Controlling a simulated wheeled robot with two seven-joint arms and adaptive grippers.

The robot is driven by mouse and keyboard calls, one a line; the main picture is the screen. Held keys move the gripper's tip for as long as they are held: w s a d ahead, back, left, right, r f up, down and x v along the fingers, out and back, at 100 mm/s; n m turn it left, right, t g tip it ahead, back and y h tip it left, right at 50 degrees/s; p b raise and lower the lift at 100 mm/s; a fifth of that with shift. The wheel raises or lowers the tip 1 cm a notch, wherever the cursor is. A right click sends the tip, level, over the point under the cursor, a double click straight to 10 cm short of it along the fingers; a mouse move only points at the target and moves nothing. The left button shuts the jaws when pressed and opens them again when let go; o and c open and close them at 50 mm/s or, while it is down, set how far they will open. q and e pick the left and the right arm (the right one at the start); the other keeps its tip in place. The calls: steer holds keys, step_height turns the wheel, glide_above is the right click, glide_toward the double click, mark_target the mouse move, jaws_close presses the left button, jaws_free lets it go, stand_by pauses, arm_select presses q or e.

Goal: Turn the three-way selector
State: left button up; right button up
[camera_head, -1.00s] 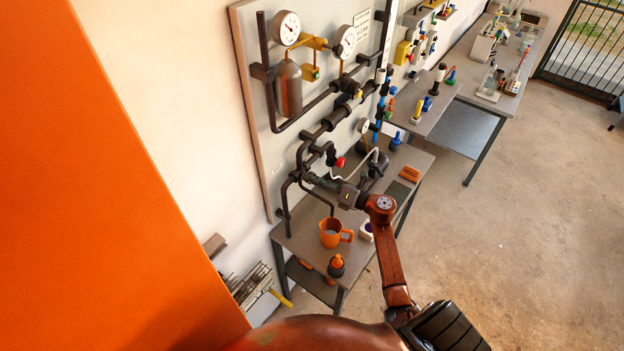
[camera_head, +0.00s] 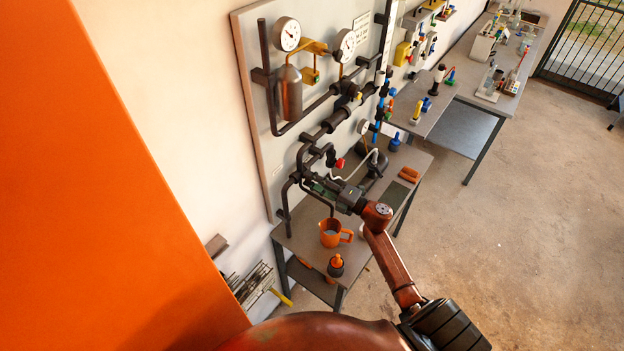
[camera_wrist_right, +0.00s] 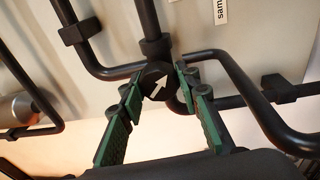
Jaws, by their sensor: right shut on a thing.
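The three-way selector (camera_wrist_right: 155,80) is a dark round knob with a white arrow, set where dark pipes meet on the panel. In the right wrist view the arrow points up and to the right. My right gripper (camera_wrist_right: 160,90) has its green-padded fingers on either side of the selector, shut on it. In the head view my right gripper (camera_head: 318,187) reaches in at the lower pipework and hides the selector. My left gripper is not in view.
An orange jug (camera_head: 331,236) and an orange-capped bottle (camera_head: 335,266) stand on the bench (camera_head: 304,240) below my right arm. A red-handled valve (camera_head: 340,163) and a white curved hose (camera_head: 362,166) are close beside the gripper. Open floor lies to the right.

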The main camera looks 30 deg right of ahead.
steer(key=shift+m+p, duration=0.3)
steer(key=shift+m, duration=0.7)
steer(key=o, duration=1.2)
steer(key=shift+c, duration=0.2)
steer(key=v, duration=1.2)
steer(key=shift+a, duration=0.1)
